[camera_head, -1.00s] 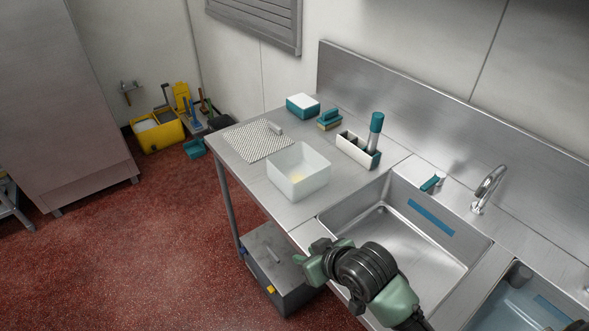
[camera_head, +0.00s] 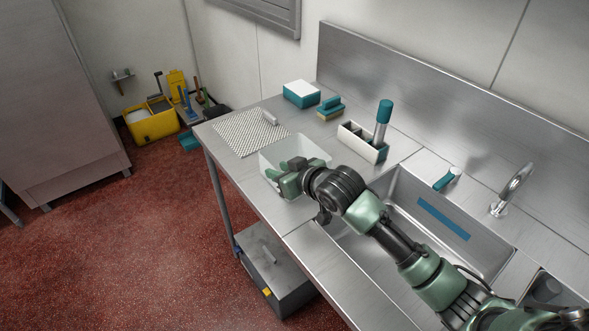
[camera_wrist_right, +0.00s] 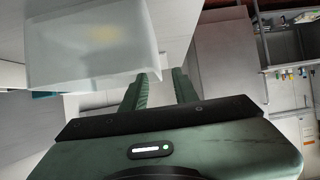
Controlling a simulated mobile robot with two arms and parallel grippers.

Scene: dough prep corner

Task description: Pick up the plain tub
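The plain tub (camera_head: 312,150) is a translucent white, open-topped box on the steel counter. My right gripper (camera_head: 284,174) is in front of the tub and hides much of its near side. In the right wrist view the tub (camera_wrist_right: 85,55) fills the upper left, with a faint yellow patch showing through it. The two green fingers of the right gripper (camera_wrist_right: 159,84) are spread apart, close to the tub's lower corner. I cannot tell whether they touch it. My left gripper is not in view.
A dotted mat (camera_head: 243,132) lies left of the tub. A teal-and-white box (camera_head: 301,94), a brush (camera_head: 330,108) and a white caddy (camera_head: 360,142) with a teal-topped bottle (camera_head: 384,115) stand behind. The sink (camera_head: 400,215) is to the right, below my right arm.

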